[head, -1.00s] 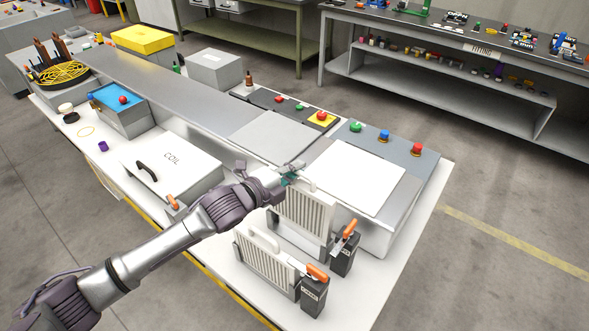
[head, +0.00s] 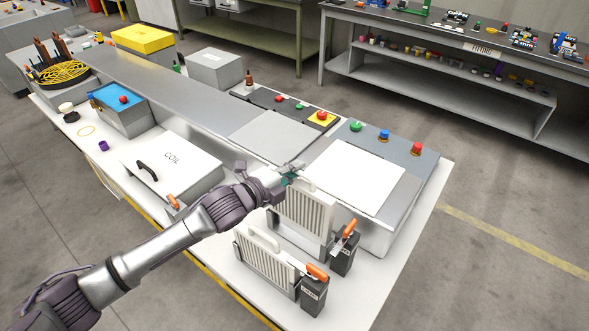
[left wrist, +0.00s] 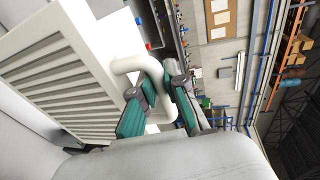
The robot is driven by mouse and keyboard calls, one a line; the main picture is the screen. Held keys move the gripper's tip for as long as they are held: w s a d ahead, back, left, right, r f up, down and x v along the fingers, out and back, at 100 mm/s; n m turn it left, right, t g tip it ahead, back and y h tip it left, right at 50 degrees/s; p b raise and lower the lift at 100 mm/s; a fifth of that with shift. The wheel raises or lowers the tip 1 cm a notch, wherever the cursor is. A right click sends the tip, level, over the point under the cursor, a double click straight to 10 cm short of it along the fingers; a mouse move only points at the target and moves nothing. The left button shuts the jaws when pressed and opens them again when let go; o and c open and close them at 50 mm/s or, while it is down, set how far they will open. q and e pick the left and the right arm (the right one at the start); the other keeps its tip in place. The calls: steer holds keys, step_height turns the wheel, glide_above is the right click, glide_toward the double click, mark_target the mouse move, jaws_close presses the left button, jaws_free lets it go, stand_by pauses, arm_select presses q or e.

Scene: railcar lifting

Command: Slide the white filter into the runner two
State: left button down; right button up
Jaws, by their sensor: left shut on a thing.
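A white slatted filter (head: 304,217) stands upright at the back runner in the head view. My left gripper (head: 290,174) is at its top, shut on the filter's white looped handle. In the left wrist view the fingers (left wrist: 158,100) close around this handle (left wrist: 146,66), with the slatted face (left wrist: 65,85) beside them. A second white filter (head: 264,262) with its own handle stands in the front runner. Each runner ends in a dark block with an orange lever, one at the back (head: 343,252) and one in front (head: 314,292). Their labels are too small to read.
A grey machine (head: 400,195) with a white top panel and coloured buttons stands right behind the back filter. A white COIL box (head: 172,170) is left of my arm. The white table's (head: 350,300) front right corner is clear.

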arm_select(q)
steer(key=shift+f+b, duration=2.7)
steer(key=shift+f, duration=1.25)
steer(key=c, duration=1.1)
jaws_free()
steer(key=shift+s+f, duration=0.1)
steer(key=shift+s+a, duration=0.65)
steer(key=shift+s, duration=0.1)
glide_toward(292, 196)
steer(key=shift+s+a, duration=0.25)
steer(key=shift+a, duration=0.1)
